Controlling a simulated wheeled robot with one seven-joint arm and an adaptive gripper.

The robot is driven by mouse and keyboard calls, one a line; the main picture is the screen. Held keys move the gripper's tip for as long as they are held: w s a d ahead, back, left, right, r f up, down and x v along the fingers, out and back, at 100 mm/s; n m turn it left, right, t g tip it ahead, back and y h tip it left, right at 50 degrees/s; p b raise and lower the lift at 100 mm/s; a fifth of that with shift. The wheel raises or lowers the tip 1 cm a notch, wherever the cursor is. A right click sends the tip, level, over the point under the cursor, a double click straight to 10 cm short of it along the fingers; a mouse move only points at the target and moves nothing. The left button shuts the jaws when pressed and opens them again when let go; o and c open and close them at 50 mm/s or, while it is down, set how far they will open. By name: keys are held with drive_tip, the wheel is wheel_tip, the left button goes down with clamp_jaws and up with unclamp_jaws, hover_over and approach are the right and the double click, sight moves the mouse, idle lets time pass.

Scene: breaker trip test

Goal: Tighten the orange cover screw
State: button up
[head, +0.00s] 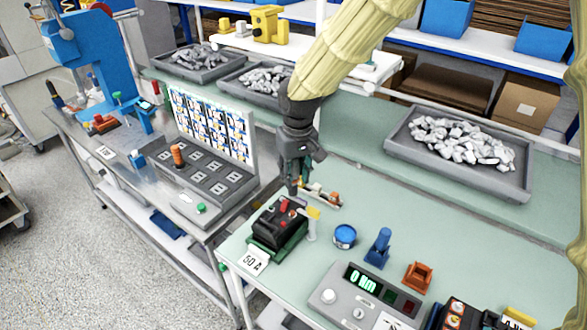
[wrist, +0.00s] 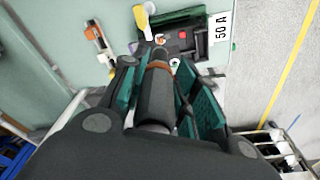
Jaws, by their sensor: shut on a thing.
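My gripper (head: 297,180) is above the back edge of the black breaker (head: 275,222), which sits on a green base by the "50 A" label. In the wrist view my gripper (wrist: 156,78) is shut on a dark cylindrical tool (wrist: 153,95) with an orange band near its far end. The tool points toward the breaker (wrist: 188,42). A small orange spot, perhaps the orange cover screw (wrist: 160,38), shows on the breaker just beyond the tool's end. A red part (wrist: 183,35) is beside it. Whether the tool touches a screw is hidden.
A yellow-topped post (head: 312,220) stands right against the breaker. A holder with orange parts (head: 325,197) lies behind. A blue round container (head: 345,236), blue stand (head: 379,247) and torque meter (head: 355,292) stand to the right. Green table is clear at centre right.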

sight(295, 184)
drive_tip(key=shift+s+r, duration=0.25)
drive_tip(key=shift+r, duration=0.05)
drive_tip(key=shift+w+f, duration=0.95)
drive_tip(key=shift+w, duration=0.1)
drive_tip(key=shift+f, duration=0.2)
drive_tip(key=shift+s+f, duration=0.4)
drive_tip(key=shift+s, duration=0.25)
drive_tip(key=shift+w+f+b, duration=0.25)
drive_tip(key=shift+f+b, duration=0.05)
drive_tip(key=shift+f, duration=0.3)
drive_tip(key=shift+w+f+b, duration=0.25)
drive_tip(key=shift+f, duration=0.3)
drive_tip(key=shift+s+f+b, duration=0.3)
drive_tip(key=shift+s+f, duration=0.05)
drive_tip(key=shift+f, duration=0.25)
drive_tip(key=shift+w+f, duration=0.2)
drive_tip(key=shift+f, duration=0.4)
drive_tip(key=shift+s+r, duration=0.1)
